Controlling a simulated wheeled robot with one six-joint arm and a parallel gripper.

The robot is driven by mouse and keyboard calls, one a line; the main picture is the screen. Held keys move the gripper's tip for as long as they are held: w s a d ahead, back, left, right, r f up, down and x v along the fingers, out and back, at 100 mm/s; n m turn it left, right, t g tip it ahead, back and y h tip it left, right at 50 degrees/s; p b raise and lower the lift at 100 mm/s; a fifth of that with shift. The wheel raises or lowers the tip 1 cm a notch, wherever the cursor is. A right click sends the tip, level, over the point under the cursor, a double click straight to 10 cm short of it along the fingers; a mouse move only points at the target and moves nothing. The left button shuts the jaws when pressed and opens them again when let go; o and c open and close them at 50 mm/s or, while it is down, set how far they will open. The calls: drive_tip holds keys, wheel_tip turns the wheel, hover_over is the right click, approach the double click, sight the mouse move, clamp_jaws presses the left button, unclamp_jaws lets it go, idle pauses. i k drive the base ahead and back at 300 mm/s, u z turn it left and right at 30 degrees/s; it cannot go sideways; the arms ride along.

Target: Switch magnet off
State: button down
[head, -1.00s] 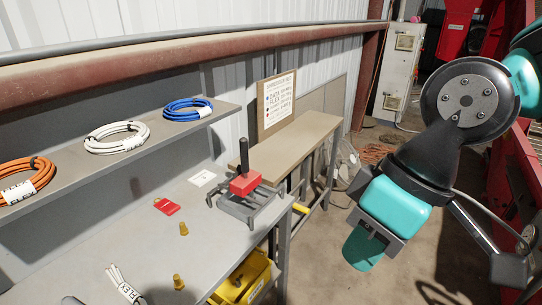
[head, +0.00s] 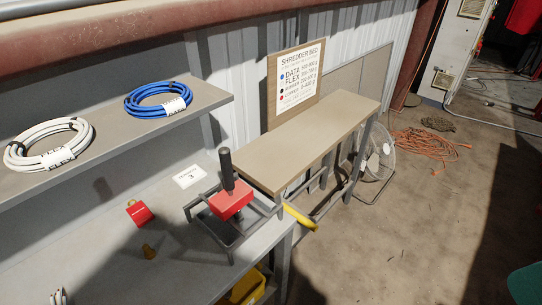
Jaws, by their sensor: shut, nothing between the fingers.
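A red block with a black upright handle, which looks like the magnet (head: 232,201), sits in a dark grey metal frame (head: 236,240) at the right end of the grey workbench. The handle (head: 226,170) stands nearly upright, leaning slightly. I cannot tell from this view whether the magnet is on or off. My gripper is out of view; only a teal piece of my arm shows at the lower right corner, well apart from the magnet.
Blue (head: 158,100) and white (head: 48,143) cable coils lie on the shelf above. Orange cable (head: 425,142) lies on the floor.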

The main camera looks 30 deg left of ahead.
sight(221, 187)
drive_tip(key=i, duration=0.7)
drive_tip(key=u, duration=0.85)
drive_tip(key=i, duration=0.75)
drive_tip(key=u, duration=0.85)
